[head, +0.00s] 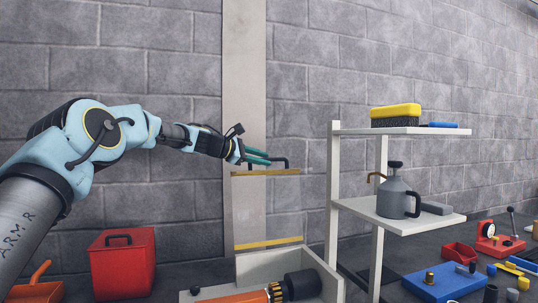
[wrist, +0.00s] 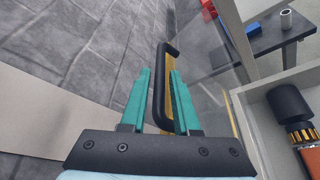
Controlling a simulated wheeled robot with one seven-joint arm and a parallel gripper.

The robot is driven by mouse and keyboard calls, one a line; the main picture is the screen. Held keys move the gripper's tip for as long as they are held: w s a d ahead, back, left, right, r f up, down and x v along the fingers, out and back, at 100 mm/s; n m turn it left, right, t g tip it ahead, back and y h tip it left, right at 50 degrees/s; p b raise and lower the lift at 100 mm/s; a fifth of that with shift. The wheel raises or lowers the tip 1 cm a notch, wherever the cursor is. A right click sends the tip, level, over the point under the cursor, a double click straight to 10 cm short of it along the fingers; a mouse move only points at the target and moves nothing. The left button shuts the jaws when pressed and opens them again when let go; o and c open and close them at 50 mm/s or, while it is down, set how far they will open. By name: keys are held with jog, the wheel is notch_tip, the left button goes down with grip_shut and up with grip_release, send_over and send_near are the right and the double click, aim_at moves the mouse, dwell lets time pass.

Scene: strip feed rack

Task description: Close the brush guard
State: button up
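The brush guard (head: 268,210) is a clear panel with yellow strips at its top and bottom edges. It stands raised and upright at the back of a white open box (head: 318,272). Its black handle (head: 281,162) is at the top edge, and it also shows in the wrist view (wrist: 160,88). My gripper (head: 260,157) is at the handle, its teal fingers pointing right. In the wrist view my gripper (wrist: 160,85) has one finger on each side of the handle bar, with narrow gaps visible. The fingers look open.
An orange and black brush unit (head: 296,287) lies in the box. A white shelf (head: 400,212) to the right holds a grey oil can (head: 396,196) and, higher up, a yellow brush (head: 396,112). A red box (head: 122,263) stands at the left.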

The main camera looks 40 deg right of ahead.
jog(key=shift+p+x, duration=0.5)
jog(key=shift+x, duration=0.95)
jog(key=shift+c, duration=0.2)
grip_shut()
